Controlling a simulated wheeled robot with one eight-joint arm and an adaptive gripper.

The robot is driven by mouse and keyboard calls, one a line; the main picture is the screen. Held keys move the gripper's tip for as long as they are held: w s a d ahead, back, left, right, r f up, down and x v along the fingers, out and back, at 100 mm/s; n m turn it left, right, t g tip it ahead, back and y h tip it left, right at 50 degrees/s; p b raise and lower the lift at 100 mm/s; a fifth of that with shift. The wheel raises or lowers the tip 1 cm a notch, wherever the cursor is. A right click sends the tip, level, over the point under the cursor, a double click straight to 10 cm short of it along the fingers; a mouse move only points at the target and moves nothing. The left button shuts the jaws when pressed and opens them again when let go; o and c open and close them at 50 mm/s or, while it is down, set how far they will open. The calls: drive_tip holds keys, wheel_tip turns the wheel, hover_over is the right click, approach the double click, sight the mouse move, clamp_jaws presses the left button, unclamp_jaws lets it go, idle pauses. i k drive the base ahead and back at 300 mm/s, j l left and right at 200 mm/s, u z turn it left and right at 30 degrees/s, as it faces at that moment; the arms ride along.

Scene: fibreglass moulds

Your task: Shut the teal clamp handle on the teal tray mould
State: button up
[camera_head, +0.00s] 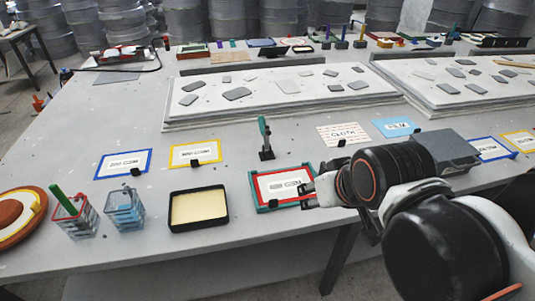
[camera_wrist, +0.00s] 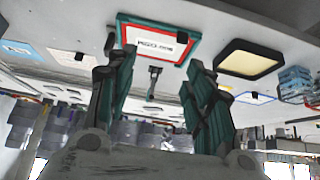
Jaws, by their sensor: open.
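The teal tray mould (camera_head: 255,192) lies on the table, with a red-bordered label card inside it. It also shows in the wrist view (camera_wrist: 124,37), which is upside down. The clamp with the teal handle (camera_head: 263,128) stands behind the tray's far edge, with the handle pointing up. It also shows small between my fingers in the wrist view (camera_wrist: 153,82). My gripper (camera_head: 307,189) is open and empty, near the tray's right side. Its two fingers stand wide apart in the wrist view (camera_wrist: 158,68). I cannot tell its height above the tray.
A black tray with cream filling (camera_head: 172,212) sits left of the teal tray. Two small baskets (camera_head: 123,210) stand farther left. Label cards (camera_head: 193,153) lie around. A white slab with grey pieces (camera_head: 270,112) lies behind the clamp. Table around the clamp is clear.

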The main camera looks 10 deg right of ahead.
sight(262, 121)
drive_tip(key=i+l, duration=0.2)
drive_tip(key=l, duration=0.25)
drive_tip(key=i+l, duration=0.2)
drive_tip(key=l, duration=0.2)
drive_tip(key=i+l+z, duration=0.1)
drive_tip(key=i+l, duration=0.15)
drive_tip(key=l, duration=0.2)
